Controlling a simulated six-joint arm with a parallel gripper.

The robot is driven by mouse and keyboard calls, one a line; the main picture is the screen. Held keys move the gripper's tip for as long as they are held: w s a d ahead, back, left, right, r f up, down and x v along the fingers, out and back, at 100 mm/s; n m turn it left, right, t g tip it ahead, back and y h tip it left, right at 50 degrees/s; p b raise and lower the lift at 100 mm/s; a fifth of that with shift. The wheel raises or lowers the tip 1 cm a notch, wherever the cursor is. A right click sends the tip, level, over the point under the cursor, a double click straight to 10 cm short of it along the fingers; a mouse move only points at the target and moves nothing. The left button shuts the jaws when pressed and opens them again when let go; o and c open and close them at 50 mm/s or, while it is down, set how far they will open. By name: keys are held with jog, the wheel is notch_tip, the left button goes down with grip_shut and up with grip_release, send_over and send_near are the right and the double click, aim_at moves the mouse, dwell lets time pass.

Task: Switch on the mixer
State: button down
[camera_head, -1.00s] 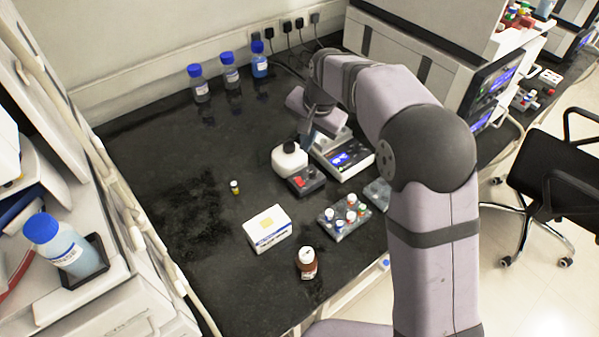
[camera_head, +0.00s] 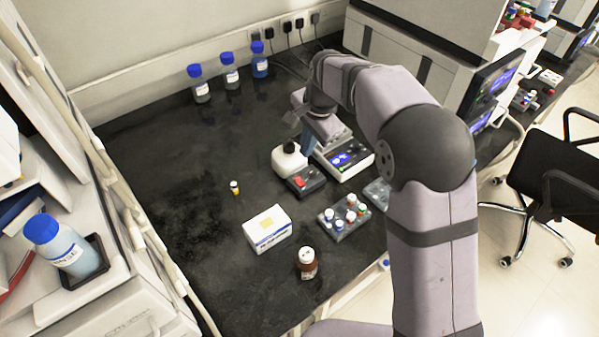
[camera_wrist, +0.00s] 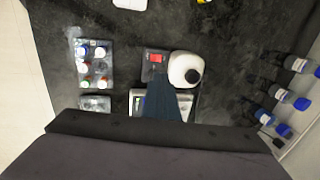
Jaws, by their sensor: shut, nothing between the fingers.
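The mixer has a white rounded body (camera_head: 289,161) with a black cup on top and a dark base (camera_head: 309,185) bearing a red switch (camera_head: 300,182). In the wrist view the white body (camera_wrist: 185,69) stands right of the red switch (camera_wrist: 155,63). My gripper (camera_head: 308,150) is just behind and right of the mixer, between it and a white instrument. Its shut, empty blue fingers (camera_wrist: 162,80) point toward the gap by the switch in the wrist view. I cannot tell how high the tips are or whether they touch anything.
The white instrument with a lit blue display (camera_head: 347,157) stands right of the mixer. A rack of capped tubes (camera_head: 344,222), a white box (camera_head: 267,229) and a brown bottle (camera_head: 307,263) are in front. Blue-capped bottles (camera_head: 229,70) line the back. The bench's left is mostly clear.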

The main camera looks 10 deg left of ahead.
aim_at(301, 183)
jog(key=p+x, duration=0.3)
jog(key=x, duration=1)
jog(key=shift+f, duration=0.1)
jog(key=shift+a+f, duration=0.1)
jog(key=shift+f, duration=0.1)
jog(key=shift+w+f, duration=0.1)
jog(key=shift+a+f, duration=0.1)
jog(key=shift+f, duration=0.1)
jog(key=shift+s+d+f, duration=0.1)
jog(key=shift+s+d, duration=0.55)
jog(key=shift+d, duration=0.05)
dwell(0.4)
